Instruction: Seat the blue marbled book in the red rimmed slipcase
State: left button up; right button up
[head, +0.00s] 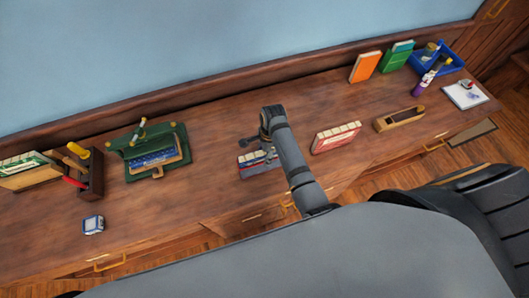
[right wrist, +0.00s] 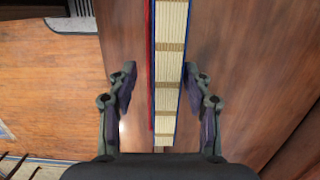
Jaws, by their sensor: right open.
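My right gripper (head: 262,148) is open above the workbench. In the right wrist view its fingers (right wrist: 160,78) are spread on either side of a cream, banded block with blue edges, the likely blue book (right wrist: 171,60); I see no grip on it. A thin red edge (right wrist: 150,60) runs along its left side. In the head view this book (head: 250,158) is partly hidden by my arm, with red and blue showing below its cream top. A red-sided case or book with a cream banded top (head: 335,137) stands to the right. I cannot tell which red piece is the slipcase. My left gripper is out of view.
A green press (head: 115,150) holding a blue patterned piece stands left. A wooden plane (head: 400,119), orange book (head: 365,67), green book (head: 397,57) and blue tray (head: 455,62) are right.

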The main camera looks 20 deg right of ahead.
jog(key=shift+w+r, duration=0.15)
jog(key=r+b, duration=0.1)
jog(key=r, duration=0.2)
jog(key=r+b, duration=0.1)
jog(key=r, duration=0.2)
jog(key=d+r, duration=0.1)
jog(key=r, duration=0.2)
jog(key=shift+d+b, duration=0.1)
jog(key=shift+b, duration=0.3)
jog(key=r, duration=0.1)
jog(key=r+p, duration=0.1)
jog(key=shift+d+r, duration=0.2)
jog(key=shift+r, duration=0.1)
